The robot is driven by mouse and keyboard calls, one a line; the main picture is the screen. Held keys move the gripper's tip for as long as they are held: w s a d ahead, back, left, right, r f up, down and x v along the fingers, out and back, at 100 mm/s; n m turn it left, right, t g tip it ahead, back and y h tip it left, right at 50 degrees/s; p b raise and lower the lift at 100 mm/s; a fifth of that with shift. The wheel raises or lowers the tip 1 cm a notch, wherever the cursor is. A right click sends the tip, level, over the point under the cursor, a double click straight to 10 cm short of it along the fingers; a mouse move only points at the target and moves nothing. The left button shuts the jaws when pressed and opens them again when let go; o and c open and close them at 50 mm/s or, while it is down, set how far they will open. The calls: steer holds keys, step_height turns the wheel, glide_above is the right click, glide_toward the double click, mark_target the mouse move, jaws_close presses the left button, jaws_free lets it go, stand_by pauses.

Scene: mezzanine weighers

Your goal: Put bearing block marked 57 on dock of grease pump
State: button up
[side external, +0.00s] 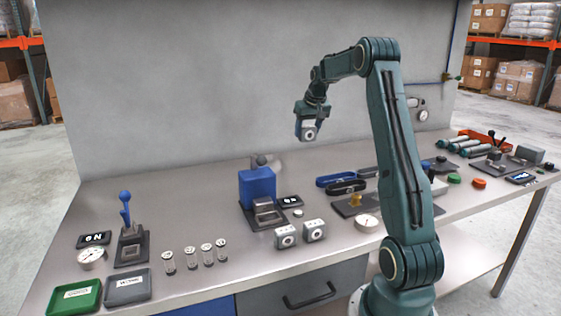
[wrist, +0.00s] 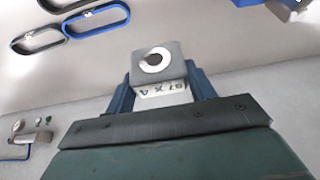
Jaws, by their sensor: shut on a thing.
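My gripper (side external: 307,122) is raised high above the bench, in front of the grey back wall. It is shut on a grey bearing block (side external: 309,134) with a round bore. In the wrist view the block (wrist: 158,62) sits between the two blue fingers of my gripper (wrist: 160,78); its upside-down label is small, and I cannot read its number surely. A blue box-shaped unit (side external: 257,187), which looks like the grease pump, stands mid-bench below and left of my gripper. A grey dock (side external: 266,212) on a dark base is at its front, with nothing on it.
Two similar bearing blocks (side external: 286,236) (side external: 314,229) stand before the dock. A display (side external: 289,202) is right of it. Blue (side external: 335,180) and black (side external: 346,187) loops lie further right. Several glass vials (side external: 207,254) and a blue-handled lever device (side external: 125,212) stand left.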

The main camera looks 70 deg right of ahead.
mark_target(308, 126)
steer(key=shift+r, duration=0.2)
step_height(308, 126, up, 6)
steer(key=shift+f, duration=0.15)
steer(key=w+a, duration=0.2)
steer(key=a, duration=0.9)
steer(key=w+a, duration=0.2)
steer(key=a, duration=1)
steer(key=f, duration=0.5)
steer(key=shift+w+d, duration=0.1)
steer(key=shift+d, duration=0.1)
steer(key=shift+f, duration=0.1)
step_height(308, 126, down, 16)
steer(key=shift+r, duration=0.25)
steer(key=shift+f, duration=0.15)
